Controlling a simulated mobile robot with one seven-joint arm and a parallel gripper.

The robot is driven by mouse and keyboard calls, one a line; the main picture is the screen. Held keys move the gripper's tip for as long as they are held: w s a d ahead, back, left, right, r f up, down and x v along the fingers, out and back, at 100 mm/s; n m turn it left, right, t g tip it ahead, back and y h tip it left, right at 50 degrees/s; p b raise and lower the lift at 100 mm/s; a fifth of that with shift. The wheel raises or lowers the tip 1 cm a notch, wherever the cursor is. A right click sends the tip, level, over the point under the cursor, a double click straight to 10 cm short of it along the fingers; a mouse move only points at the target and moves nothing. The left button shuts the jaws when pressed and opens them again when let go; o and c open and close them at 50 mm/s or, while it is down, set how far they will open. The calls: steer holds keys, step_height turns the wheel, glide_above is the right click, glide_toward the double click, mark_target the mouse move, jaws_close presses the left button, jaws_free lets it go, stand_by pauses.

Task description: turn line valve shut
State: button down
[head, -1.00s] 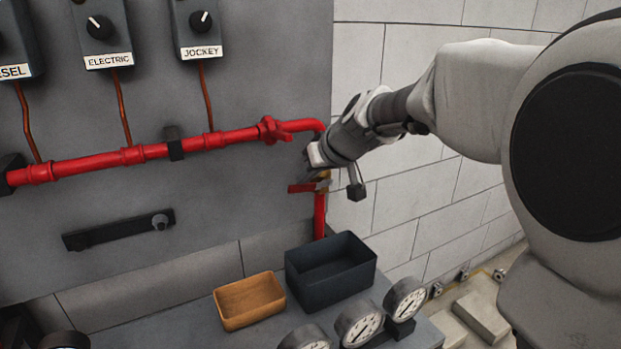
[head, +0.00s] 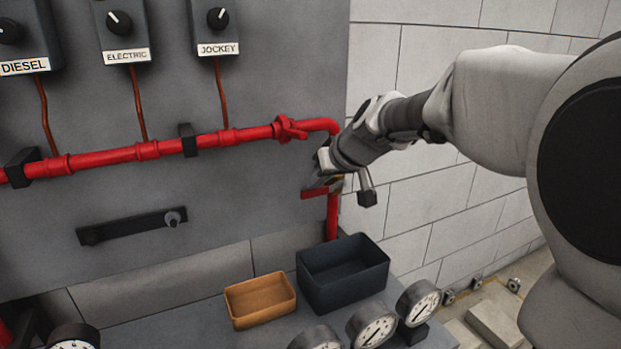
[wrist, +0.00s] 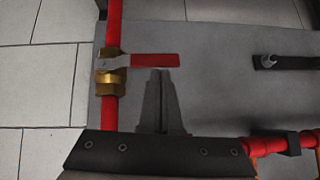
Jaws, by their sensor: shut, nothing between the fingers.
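The line valve has a brass body (wrist: 111,82) on the vertical red pipe in the wrist view. Its flat red lever (wrist: 155,60) sticks out to the right, across the pipe. In the head view the lever (head: 314,193) points left from the pipe, below my gripper (head: 319,180). My gripper (wrist: 160,72) is shut and empty. Its fingertips are right at the lever's edge in the wrist view; I cannot tell whether they touch. In the head view my wrist and gripper hide most of the valve body.
A dark open bin (head: 343,272) and a wooden tray (head: 260,298) stand below on the bench, with several gauges (head: 371,326) in front. A horizontal red pipe (head: 110,155) runs along the grey panel. A black bracket (head: 131,226) is on the panel. A white block wall (head: 440,215) stands at right.

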steer(key=w+a+r+p+v, duration=0.15)
steer(key=p+v, duration=0.35)
steer(key=v, duration=0.8)
steer(key=s+d+f+m+g+h, duration=0.1)
steer(key=s+d+f, duration=0.15)
steer(key=s, duration=0.55)
steer(key=s+d+f+m+g+h, duration=0.15)
steer(key=s+f, duration=0.25)
steer(key=s, duration=0.5)
steer(key=s+d+f+m+h, duration=0.2)
steer(key=s+d+f, duration=0.15)
steer(key=s, duration=0.45)
step_height(320, 180, up, 15)
steer(key=p, duration=1.5)
steer(key=shift+w+a+r, duration=0.15)
steer(key=shift+w+a, duration=0.1)
steer(key=shift+w, duration=0.05)
steer(key=shift+n, duration=0.25)
